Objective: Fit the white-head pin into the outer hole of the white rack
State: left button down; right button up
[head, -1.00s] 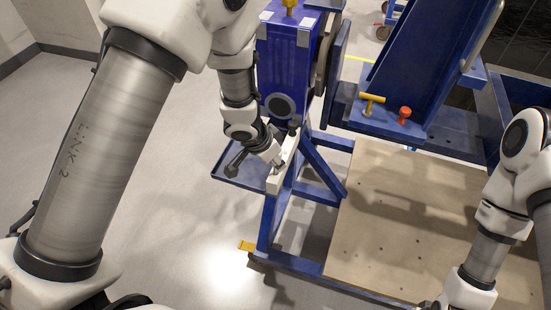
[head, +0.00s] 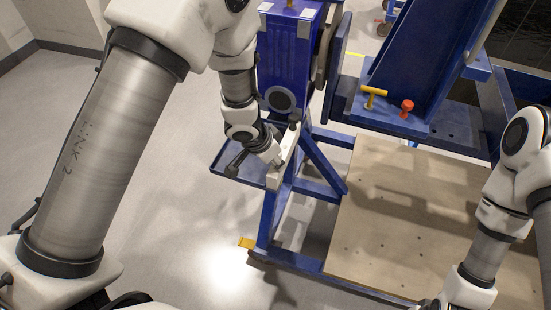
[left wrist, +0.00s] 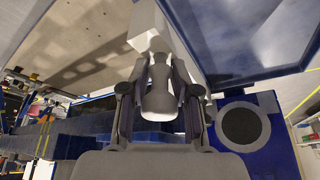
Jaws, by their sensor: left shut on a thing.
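My left gripper (head: 274,157) is at the white rack (head: 274,182), a narrow white block on the left side of the blue frame. In the left wrist view the gripper (left wrist: 160,85) is shut on the white-head pin (left wrist: 159,102), whose pale rounded head shows between the dark fingers. The white rack (left wrist: 149,24) lies just beyond the fingertips there. The fingers hide the pin's lower end and the outer hole, so I cannot tell whether the pin is in the hole. My right arm reaches the bottom right of the head view, with its fingers out of sight.
A yellow-handled pin (head: 374,94) and a red-head pin (head: 407,106) stand on the blue fixture. A blue tray (head: 226,157) is beside the rack. A blue post (head: 283,60) rises behind it. The wooden board (head: 400,235) to the right is clear.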

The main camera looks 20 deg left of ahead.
pick_arm(q)
jog(key=shift+f, duration=0.2)
jog(key=c, duration=0.8)
grip_release()
jog(key=shift+o, duration=0.2)
jog(key=shift+r, duration=0.1)
jog(key=v, duration=1.2)
